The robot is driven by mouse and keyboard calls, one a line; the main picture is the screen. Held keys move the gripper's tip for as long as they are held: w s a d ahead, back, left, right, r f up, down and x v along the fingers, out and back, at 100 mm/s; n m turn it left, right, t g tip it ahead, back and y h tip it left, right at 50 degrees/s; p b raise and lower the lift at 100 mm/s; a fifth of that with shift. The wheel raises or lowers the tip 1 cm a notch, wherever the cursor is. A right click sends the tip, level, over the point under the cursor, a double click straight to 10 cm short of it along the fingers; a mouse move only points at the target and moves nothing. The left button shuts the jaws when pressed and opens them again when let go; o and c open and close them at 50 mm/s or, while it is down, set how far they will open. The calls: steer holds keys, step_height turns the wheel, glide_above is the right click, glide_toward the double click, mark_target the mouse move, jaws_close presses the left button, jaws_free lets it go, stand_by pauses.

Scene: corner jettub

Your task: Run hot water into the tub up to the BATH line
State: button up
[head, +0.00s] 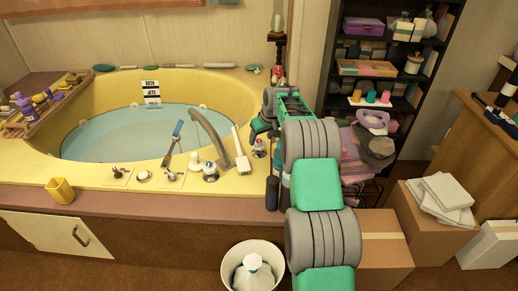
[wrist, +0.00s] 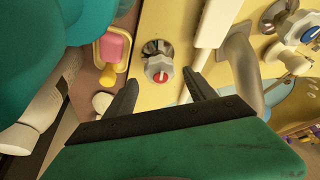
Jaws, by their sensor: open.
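The yellow corner tub (head: 105,92) holds pale blue water (head: 115,135). A BATH/JETS marker (head: 151,93) stands on its far inner wall, with the water surface near the marker's lower edge. The curved metal spout (head: 210,135) shows no clear stream. The red-centred tap (wrist: 159,70) is on the deck in the wrist view. My gripper (wrist: 160,90) is open and empty, its fingers pointing toward that tap, one to each side in the picture; I see no contact. The blue-marked tap (head: 210,172) stands left of the white hand shower (head: 241,155).
The white hand shower and spout show close to my right finger in the wrist view. Pink soap in a dish (wrist: 115,45) lies left of the red-centred tap. A yellow cup (head: 60,190) stands on the front ledge. A bin (head: 235,263) and cardboard boxes (head: 382,240) occupy the floor.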

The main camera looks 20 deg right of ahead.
mark_target(259, 142)
steer(key=b+x, duration=0.1)
steer(key=x, duration=0.4)
steer(key=shift+c, duration=0.2)
steer(key=c, duration=1.3)
steer(key=shift+a+r+m+h+p, duration=0.25)
steer(key=shift+m+p, duration=0.2)
steer(key=shift+m, duration=0.25)
steer(key=shift+d+f+m+h, duration=0.2)
steer(key=shift+m+h, duration=0.15)
steer(key=shift+m, duration=0.45)
steer(key=o, duration=1.3)
steer(key=shift+o, duration=0.2)
